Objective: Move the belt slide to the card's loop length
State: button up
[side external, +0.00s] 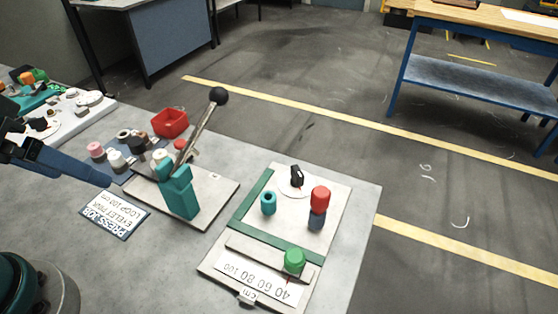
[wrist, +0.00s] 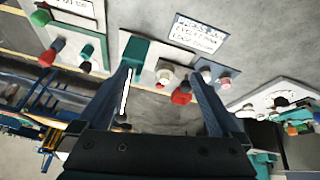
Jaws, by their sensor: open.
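The belt slide is a green knob (side external: 293,260) on a rail above a printed scale (side external: 258,280) at the front of the white panel. It stands at the right end of the rail, by the 40 mark, with a small red pointer below it. It also shows in the wrist view (wrist: 40,18), at the upper left. The white card (side external: 115,213) lies on the table; its loop line ends in cm, but the number is too small to read surely. My gripper (wrist: 162,72) is open and empty, its blue fingers apart, well left of the slide in the side view.
A teal press (side external: 179,190) with a tall black-knobbed lever stands between my gripper and the panel. The panel also bears a red-topped cylinder (side external: 319,198), a teal cylinder (side external: 268,203) and a black knob (side external: 297,175). Spools and a red bin (side external: 170,123) stand behind the card.

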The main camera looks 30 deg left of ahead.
jog(key=shift+f+m, duration=0.3)
jog(key=shift+m, duration=0.5)
jog(key=shift+w+m, duration=0.2)
jog(key=shift+m, duration=0.1)
jog(key=c, duration=0.3)
jog(key=shift+s, duration=0.1)
jog(key=shift+c, duration=1.2)
jog(key=w+d+r+n+g+h, duration=0.1)
jog(key=w+d+r, duration=0.5)
jog(key=w+r, duration=0.3)
jog(key=m+g+y, duration=0.1)
jog(key=m+g, duration=0.3)
send_over(295, 256)
notch_tip(295, 256, down, 16)
jog(key=shift+f, duration=2.45)
grip_shut()
